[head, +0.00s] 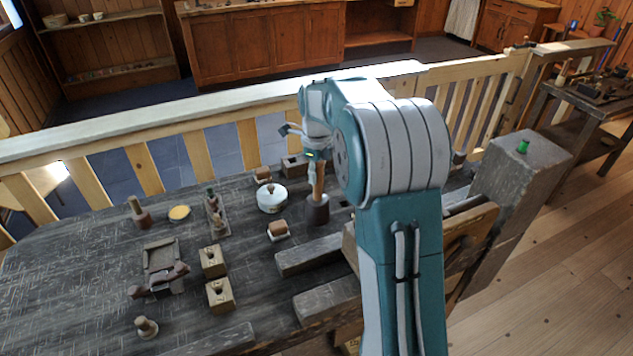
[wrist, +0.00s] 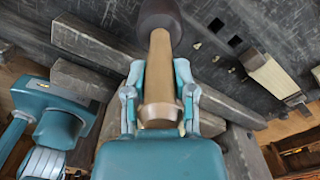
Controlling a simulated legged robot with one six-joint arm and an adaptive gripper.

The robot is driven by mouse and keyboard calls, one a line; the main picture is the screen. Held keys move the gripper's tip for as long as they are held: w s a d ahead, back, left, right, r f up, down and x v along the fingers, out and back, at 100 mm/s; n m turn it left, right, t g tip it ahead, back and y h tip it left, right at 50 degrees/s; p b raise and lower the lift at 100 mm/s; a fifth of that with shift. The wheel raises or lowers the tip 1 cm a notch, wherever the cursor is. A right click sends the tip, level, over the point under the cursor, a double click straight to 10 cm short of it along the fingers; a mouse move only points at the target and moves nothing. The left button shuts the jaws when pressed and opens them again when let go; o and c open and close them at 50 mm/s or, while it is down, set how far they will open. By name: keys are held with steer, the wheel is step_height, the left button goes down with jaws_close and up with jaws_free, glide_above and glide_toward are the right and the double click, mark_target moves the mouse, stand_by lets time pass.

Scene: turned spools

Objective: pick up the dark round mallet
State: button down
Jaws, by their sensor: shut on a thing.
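The dark round mallet (head: 317,210) stands head down at the bench, with its pale wooden handle pointing up. I cannot tell whether its head touches the bench top. My gripper (head: 316,166) is above it with its fingers around the handle. In the wrist view, my gripper (wrist: 160,80) is shut on the handle, one finger on each side. The mallet's dark head (wrist: 160,14) is beyond the fingertips at the top edge and is partly cut off. In the head view, my arm hides the area to the right of the mallet.
A white lidded pot (head: 271,200) stands left of the mallet, with a small brush-like block (head: 278,231) in front. Thick timbers (head: 308,254) lie nearer me. Wooden blocks (head: 213,262) and a smaller handled tool (head: 140,213) are further left. A railing (head: 200,130) runs behind the bench.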

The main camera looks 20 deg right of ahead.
steer(key=s+d+r, duration=0.3)
steer(key=d+r, duration=0.2)
steer(key=d, duration=0.1)
steer(key=s+d+r, duration=0.3)
steer(key=d+r, duration=0.3)
steer(key=shift+s+d, duration=0.25)
